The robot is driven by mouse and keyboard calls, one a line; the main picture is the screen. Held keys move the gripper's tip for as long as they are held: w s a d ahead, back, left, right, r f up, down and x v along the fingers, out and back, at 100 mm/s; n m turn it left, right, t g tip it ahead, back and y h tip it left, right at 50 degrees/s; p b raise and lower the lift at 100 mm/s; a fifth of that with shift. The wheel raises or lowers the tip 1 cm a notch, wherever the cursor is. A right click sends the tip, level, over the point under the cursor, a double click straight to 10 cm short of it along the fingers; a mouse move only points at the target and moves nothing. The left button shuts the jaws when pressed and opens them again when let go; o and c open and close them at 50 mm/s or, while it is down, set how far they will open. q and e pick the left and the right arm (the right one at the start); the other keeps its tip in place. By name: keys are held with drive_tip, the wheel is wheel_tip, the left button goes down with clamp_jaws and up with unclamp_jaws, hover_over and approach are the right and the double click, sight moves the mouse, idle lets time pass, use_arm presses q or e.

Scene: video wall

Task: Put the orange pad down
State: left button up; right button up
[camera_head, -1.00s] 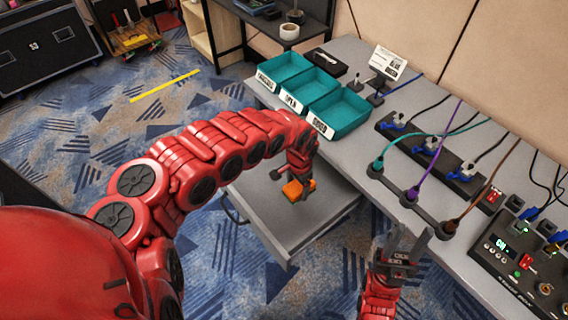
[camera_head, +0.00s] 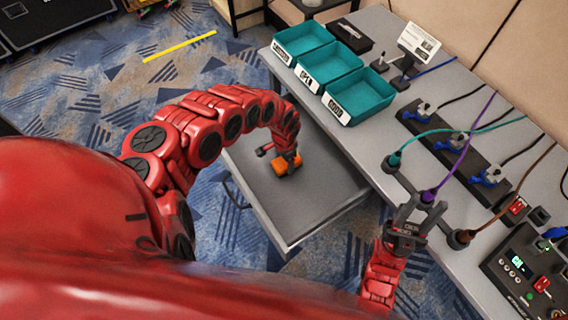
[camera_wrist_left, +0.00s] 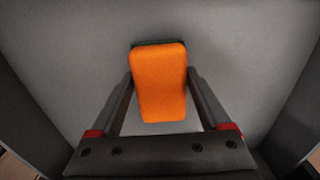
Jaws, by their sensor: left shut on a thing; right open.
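The orange pad (camera_head: 287,164) is at my left gripper (camera_head: 288,158), over the grey open drawer (camera_head: 310,200). In the left wrist view the pad (camera_wrist_left: 160,82) is a bright orange block with a dark edge at its far end, between the two fingers of my left gripper (camera_wrist_left: 160,90), which is shut on it. The grey drawer floor (camera_wrist_left: 80,60) lies behind the pad. I cannot tell whether the pad touches it. My right gripper (camera_head: 415,215) is open and empty, pointing up in front of the table's edge.
Three teal bins (camera_head: 358,97) with white labels stand on the grey table (camera_head: 385,135). A dark power strip (camera_head: 450,145) with plugs and coloured cables lies to their right. A control box (camera_head: 530,280) sits at the lower right. The drawer floor around the pad is clear.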

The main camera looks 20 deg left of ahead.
sight(284, 162)
use_arm(q)
drive_tip(key=shift+f, duration=0.5)
drive_tip(key=o, duration=1.3)
drive_tip(key=shift+f, duration=0.15)
drive_tip(key=shift+r, duration=0.3)
drive_tip(key=shift+w+r, duration=0.1)
drive_tip(key=shift+r, duration=0.3)
drive_tip(key=r+p, duration=0.3)
drive_tip(key=r, duration=0.8)
drive_tip(key=shift+s, duration=0.2)
